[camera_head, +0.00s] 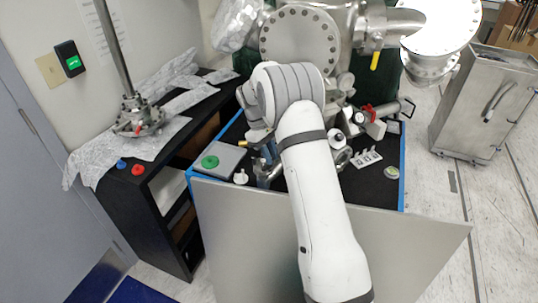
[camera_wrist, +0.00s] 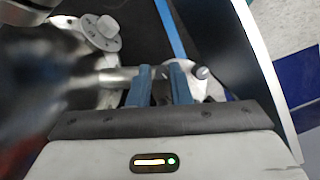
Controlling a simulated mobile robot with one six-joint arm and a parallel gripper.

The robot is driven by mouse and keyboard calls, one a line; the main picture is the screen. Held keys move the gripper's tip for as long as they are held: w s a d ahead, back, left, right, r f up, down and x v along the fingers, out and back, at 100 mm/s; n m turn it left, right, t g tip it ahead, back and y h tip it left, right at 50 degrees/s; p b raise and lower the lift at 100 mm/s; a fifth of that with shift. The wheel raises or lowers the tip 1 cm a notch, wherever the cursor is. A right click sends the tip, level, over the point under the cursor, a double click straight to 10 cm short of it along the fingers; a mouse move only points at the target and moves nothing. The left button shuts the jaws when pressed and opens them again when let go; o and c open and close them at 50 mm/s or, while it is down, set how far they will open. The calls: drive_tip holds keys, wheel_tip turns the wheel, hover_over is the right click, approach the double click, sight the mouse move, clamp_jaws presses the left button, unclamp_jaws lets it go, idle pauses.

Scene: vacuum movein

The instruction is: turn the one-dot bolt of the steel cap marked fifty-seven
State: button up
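No marking fifty-seven and no one-dot bolt is readable in either view. In the wrist view a grey metal disc (camera_wrist: 82,38) with a raised pale knob and small dark marks lies at the upper left; I cannot tell whether it is the steel cap. My gripper (camera_wrist: 160,78) shows two blue fingers with a narrow gap. A metal rod (camera_wrist: 116,76) reaches the left finger from the left, and a small metal stub (camera_wrist: 203,72) shows right of the right finger. Whether the fingers grip anything is unclear. In the head view my arm hides much of the work area.
The black-topped bench (camera_head: 228,137) has blue edges. On it are a grey block with a green ring (camera_head: 210,162), a white knob-like part (camera_head: 240,177), white tags (camera_head: 366,158) and metal fittings. A large bolted steel flange (camera_head: 299,38) stands behind. A steel cabinet (camera_head: 478,105) is at right.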

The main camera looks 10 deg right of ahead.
drive_tip(key=o, duration=0.3)
drive_tip(key=shift+o, duration=0.2)
drive_tip(key=shift+b+v, duration=0.5)
drive_tip(key=shift+v, duration=3.35)
drive_tip(key=shift+c, duration=0.2)
